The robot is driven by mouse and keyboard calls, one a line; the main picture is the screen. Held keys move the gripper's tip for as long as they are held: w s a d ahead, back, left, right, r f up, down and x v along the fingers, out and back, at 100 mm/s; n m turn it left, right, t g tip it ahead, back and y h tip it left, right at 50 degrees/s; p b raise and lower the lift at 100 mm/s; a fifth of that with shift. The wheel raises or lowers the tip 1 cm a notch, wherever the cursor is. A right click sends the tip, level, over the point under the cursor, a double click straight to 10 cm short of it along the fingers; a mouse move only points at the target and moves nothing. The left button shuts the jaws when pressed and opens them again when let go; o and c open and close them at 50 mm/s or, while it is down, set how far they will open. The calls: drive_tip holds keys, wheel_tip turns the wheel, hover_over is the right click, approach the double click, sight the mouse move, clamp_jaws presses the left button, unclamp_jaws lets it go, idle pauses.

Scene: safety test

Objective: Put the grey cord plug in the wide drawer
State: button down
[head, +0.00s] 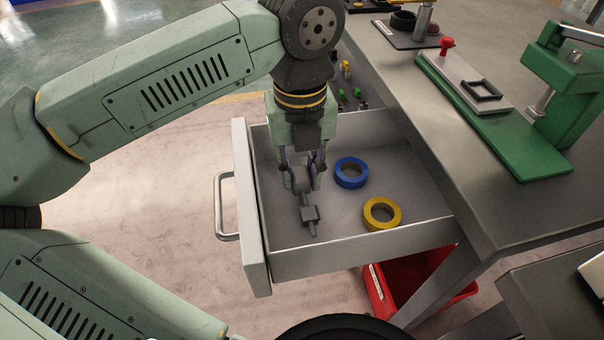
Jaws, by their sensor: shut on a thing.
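The wide drawer (350,257) is pulled out from under the grey workbench, with its handle on the left. My gripper (303,178) points down into the drawer's open space. It is shut on the grey cord plug (310,214), which hangs between and below the fingers. The plug is over the drawer floor, inside the walls as seen from here. I cannot tell whether its lower end touches the floor. The upper part of the plug is partly hidden by the fingers.
A blue tape roll (351,173) and a yellow tape roll (381,214) lie in the drawer, right of my gripper. A red bin (424,288) stands below. The workbench (470,190) holds a green press (565,75). Drawer floor left of the plug is clear.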

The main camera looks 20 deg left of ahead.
drive_tip(key=shift+f, duration=0.6)
drive_tip(key=shift+f, duration=0.2)
drive_tip(key=c, duration=1.3)
unclamp_jaws()
drive_tip(key=shift+r, duration=0.1)
wheel_tip(320, 180, up, 12)
drive_tip(key=shift+r+p, duration=0.1)
drive_tip(key=shift+p, duration=0.45)
drive_tip(key=shift+s, duration=0.15)
